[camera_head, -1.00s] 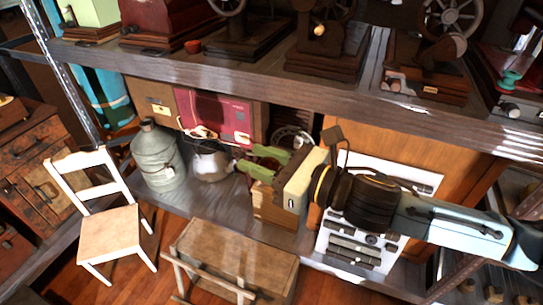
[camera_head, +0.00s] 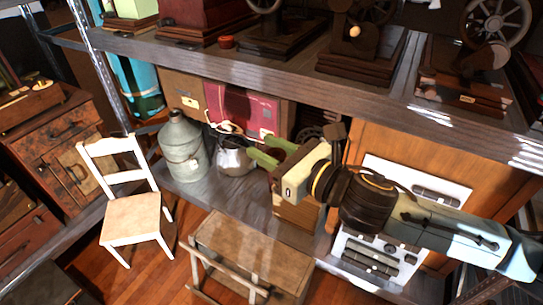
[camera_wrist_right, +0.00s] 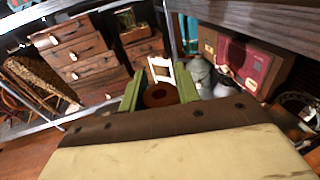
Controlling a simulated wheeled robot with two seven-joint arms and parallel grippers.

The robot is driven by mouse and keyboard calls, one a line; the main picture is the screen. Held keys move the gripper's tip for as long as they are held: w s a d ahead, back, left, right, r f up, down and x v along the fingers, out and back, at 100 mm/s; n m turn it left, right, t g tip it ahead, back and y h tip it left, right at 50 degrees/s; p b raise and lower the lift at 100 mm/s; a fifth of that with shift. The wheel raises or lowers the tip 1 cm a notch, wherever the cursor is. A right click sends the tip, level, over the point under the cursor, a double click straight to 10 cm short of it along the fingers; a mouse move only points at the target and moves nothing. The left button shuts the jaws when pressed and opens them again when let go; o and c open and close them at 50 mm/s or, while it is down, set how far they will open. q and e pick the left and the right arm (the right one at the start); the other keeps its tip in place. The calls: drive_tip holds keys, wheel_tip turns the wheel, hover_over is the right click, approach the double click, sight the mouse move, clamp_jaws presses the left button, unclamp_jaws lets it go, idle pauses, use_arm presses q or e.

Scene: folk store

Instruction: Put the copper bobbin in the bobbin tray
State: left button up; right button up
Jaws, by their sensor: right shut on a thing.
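My right gripper (camera_head: 270,156) reaches in from the right, in front of the lower shelf, with green fingers. In the right wrist view its green fingers (camera_wrist_right: 160,97) are shut on a round brown-copper thing with a dark centre, which I take for the copper bobbin (camera_wrist_right: 158,96). In the head view the bobbin is mostly hidden by the fingers. A shallow wooden tray-like box (camera_head: 28,100) sits on the drawer cabinet at far left; I cannot tell whether it is the bobbin tray. My left gripper is not in view.
A white chair (camera_head: 130,215) and a low wooden bench (camera_head: 250,250) stand on the floor. A grey can (camera_head: 183,150), a kettle (camera_head: 236,157) and a red case (camera_head: 243,110) are on the lower shelf. The upper shelf edge (camera_head: 330,88) runs above my gripper. The drawer cabinet (camera_head: 70,150) is at left.

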wheel_tip(320, 180, up, 7)
drive_tip(key=w+a+m+t+h, duration=0.15)
drive_tip(key=m+t+h, duration=0.35)
drive_tip(key=m+h, duration=0.55)
drive_tip(key=d+f+n+g+y, duration=0.1)
drive_tip(key=n+y, duration=0.2)
drive_tip(key=s+d+f+n+g+y, duration=0.1)
drive_tip(key=f+n+y, duration=0.1)
drive_tip(key=n+y, duration=0.1)
drive_tip(key=f+n+g+y, duration=0.1)
drive_tip(key=n+y, duration=0.2)
drive_tip(key=shift+s+d+f+g, duration=0.2)
drive_tip(key=shift+d+g, duration=0.1)
drive_tip(key=shift+d, duration=0.1)
drive_tip(key=f+n+g+y, duration=0.1)
drive_tip(key=n+g, duration=0.1)
drive_tip(key=d+f+n+g+y, duration=0.1)
drive_tip(key=n+g+y, duration=0.1)
drive_tip(key=g, duration=0.1)
drive_tip(key=s+f+n+g+y, duration=0.1)
drive_tip(key=n+g+y, duration=0.1)
drive_tip(key=shift+d+f+n+g, duration=0.25)
drive_tip(key=shift+d+n+g, duration=0.1)
drive_tip(key=shift+g, duration=0.05)
drive_tip(key=shift+s+d+f+n+g+y, duration=0.2)
drive_tip(key=shift+f+n+g+y, duration=0.2)
drive_tip(key=shift+n+g, duration=0.5)
drive_tip(key=shift+s+d+f+n+g+y, duration=0.1)
drive_tip(key=shift+d+f+n+g+y, duration=0.25)
drive_tip(key=shift+g, duration=0.95)
